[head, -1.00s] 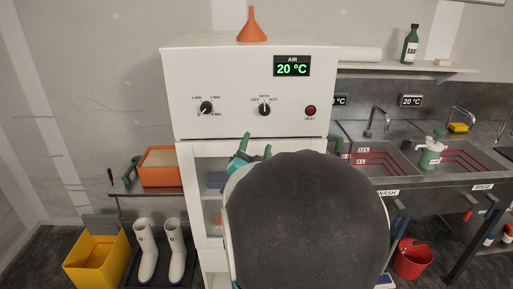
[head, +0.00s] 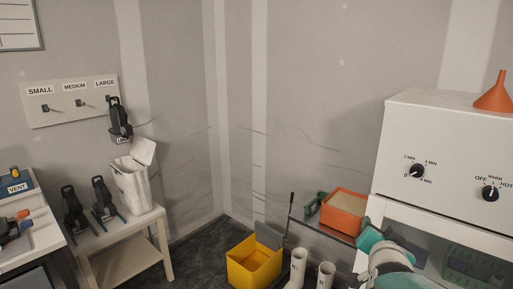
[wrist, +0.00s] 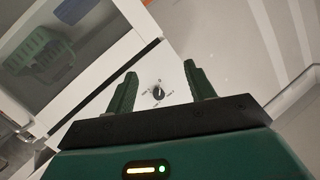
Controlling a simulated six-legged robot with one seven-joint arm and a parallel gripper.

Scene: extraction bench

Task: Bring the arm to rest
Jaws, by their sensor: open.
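My gripper (wrist: 160,92) shows in the wrist view with its two green fingers apart and nothing between them. Beyond the fingers is the white cabinet front with a dark timer knob (wrist: 158,93), seen at a tilt. In the head view part of my arm shows at the lower right, in front of the white cabinet (head: 440,140); the fingertips cannot be made out clearly there. I cannot tell the exact distance from the fingers to the cabinet.
An orange tray (head: 345,212) stands on a shelf left of the cabinet. A yellow bin (head: 252,264) and white boots (head: 298,268) are on the floor below. A white bin (head: 132,185) and black tools stand on a small table (head: 125,243) at left. Open floor lies between.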

